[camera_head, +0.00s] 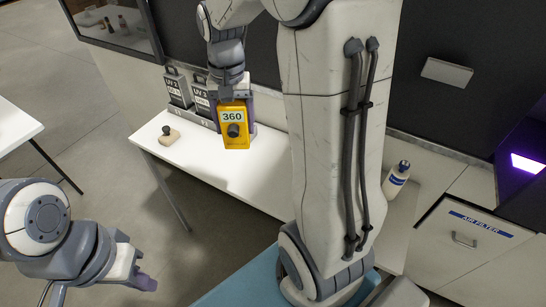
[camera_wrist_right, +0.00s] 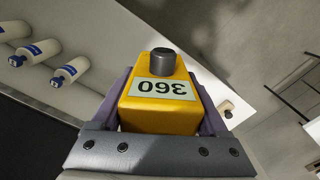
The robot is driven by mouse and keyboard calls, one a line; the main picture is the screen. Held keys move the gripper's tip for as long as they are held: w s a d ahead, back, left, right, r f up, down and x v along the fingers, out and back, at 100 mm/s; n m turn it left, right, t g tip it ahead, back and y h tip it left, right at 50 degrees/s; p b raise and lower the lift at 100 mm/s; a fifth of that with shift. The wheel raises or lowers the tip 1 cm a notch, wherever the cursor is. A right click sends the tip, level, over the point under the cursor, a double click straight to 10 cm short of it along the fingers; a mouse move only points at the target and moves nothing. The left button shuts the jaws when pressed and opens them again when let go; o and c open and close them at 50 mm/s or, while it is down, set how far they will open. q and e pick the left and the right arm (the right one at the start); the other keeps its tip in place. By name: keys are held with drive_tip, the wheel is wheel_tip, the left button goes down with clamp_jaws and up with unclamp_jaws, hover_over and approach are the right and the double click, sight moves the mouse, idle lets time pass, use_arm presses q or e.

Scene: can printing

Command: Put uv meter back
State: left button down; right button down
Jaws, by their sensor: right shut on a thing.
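The UV meter (camera_head: 234,128) is a yellow box with a dark round knob and a label reading 360. My right gripper (camera_head: 234,96) is shut on it and holds it at the white table. In the right wrist view the meter (camera_wrist_right: 160,105) sits between the two purple fingers, its label upside down. I cannot tell whether its base touches the table. My left gripper (camera_head: 142,279) is empty at the lower left, away from the table; its fingertips are too unclear to tell open from shut.
On the white table (camera_head: 185,155) stand dark UV-labelled containers (camera_head: 178,90) at the back and a small knobbed block (camera_head: 168,134) at the left. A white bottle (camera_head: 396,178) stands at the right, near the air filter cabinet (camera_head: 465,240). Several bottles (camera_wrist_right: 70,70) show in the right wrist view.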

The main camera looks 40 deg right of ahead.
drive_tip(key=w+d+f+m+p, duration=0.2)
drive_tip(key=d+f+m, duration=0.4)
drive_tip(key=d+f, duration=0.7)
drive_tip(key=f+p, duration=0.1)
drive_tip(key=f, duration=0.6)
drive_tip(key=f+p, duration=0.1)
drive_tip(key=f, duration=0.2)
drive_tip(key=shift+s+d+f+p, duration=0.25)
drive_tip(key=shift+s+p, duration=0.05)
drive_tip(key=shift+s, duration=0.05)
drive_tip(key=shift+f, duration=0.3)
